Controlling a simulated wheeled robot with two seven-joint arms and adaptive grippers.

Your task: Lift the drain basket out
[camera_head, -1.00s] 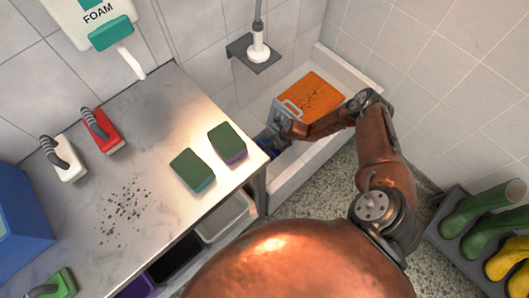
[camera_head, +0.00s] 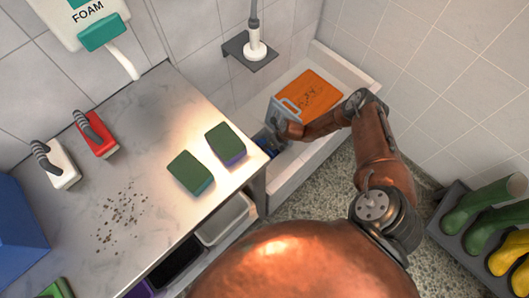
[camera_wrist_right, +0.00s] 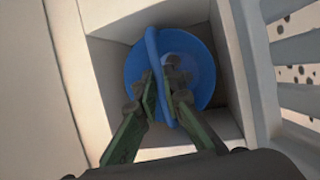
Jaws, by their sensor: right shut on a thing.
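The drain basket (camera_wrist_right: 203,61) is a round blue bowl with a blue bar handle across it and brownish-grey lumps inside. In the right wrist view it sits within a square pale recess; I cannot tell whether it is raised off the bottom. My right gripper (camera_wrist_right: 164,92) is shut on the bar handle, one dark green finger on each side. In the head view only a bit of blue basket (camera_head: 262,141) shows beside the table's right end, and my right gripper (camera_head: 274,143) is mostly hidden by its arm. My left gripper is out of view.
An orange board with dark specks (camera_head: 318,92) and a grey handled frame (camera_head: 284,110) stand in the pale trough (camera_head: 345,69) close to my right forearm. The metal table (camera_head: 150,125) holds sponges and brushes. A boot rack (camera_head: 448,225) stands at right.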

